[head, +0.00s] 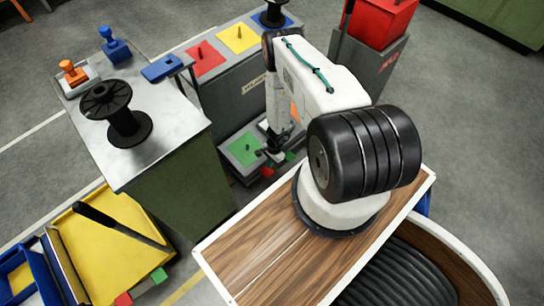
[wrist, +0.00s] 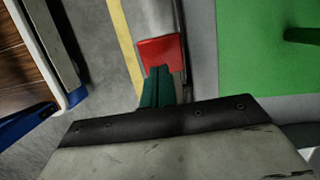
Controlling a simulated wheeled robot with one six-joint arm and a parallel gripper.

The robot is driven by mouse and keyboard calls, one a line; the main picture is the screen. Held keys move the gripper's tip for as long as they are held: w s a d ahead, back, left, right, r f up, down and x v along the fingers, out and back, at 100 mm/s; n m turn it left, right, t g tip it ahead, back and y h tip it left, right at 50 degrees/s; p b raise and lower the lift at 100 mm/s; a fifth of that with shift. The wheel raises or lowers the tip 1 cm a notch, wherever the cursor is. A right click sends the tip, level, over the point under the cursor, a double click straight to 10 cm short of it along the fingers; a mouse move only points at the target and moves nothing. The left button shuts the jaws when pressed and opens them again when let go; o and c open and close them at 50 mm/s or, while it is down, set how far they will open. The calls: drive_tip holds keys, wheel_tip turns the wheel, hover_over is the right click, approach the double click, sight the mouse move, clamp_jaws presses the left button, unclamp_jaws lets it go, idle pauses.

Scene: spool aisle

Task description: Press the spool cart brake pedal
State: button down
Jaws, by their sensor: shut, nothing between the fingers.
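The red pedal (wrist: 160,52) sticks out from the grey lower edge of the spool cart (head: 245,95). It also shows small and low in the head view (head: 267,171), with a green pedal (head: 290,157) to its right. My gripper (wrist: 158,72) is shut and empty. In the wrist view its dark green fingertips overlap the near edge of the red pedal; I cannot tell whether they touch it. In the head view my gripper (head: 271,153) is low beside the cart, just above the pedals.
The cart's green pad with a peg (wrist: 270,45) lies right of the pedal. A yellow cart (head: 110,235) with its own red and green pedals stands at lower left. A steel-topped bench (head: 165,110) bears a black spool (head: 123,130). A red bin (head: 380,18) stands behind.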

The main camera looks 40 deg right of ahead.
sight(266, 172)
drive_tip(key=shift+x, duration=1.65)
drive_tip(key=shift+a+f, duration=0.1)
drive_tip(key=shift+s+a+f, duration=0.1)
drive_tip(key=shift+a+f, duration=0.7)
drive_tip(key=shift+f, duration=0.15)
drive_tip(key=shift+x, duration=1.2)
drive_tip(key=shift+a, duration=0.2)
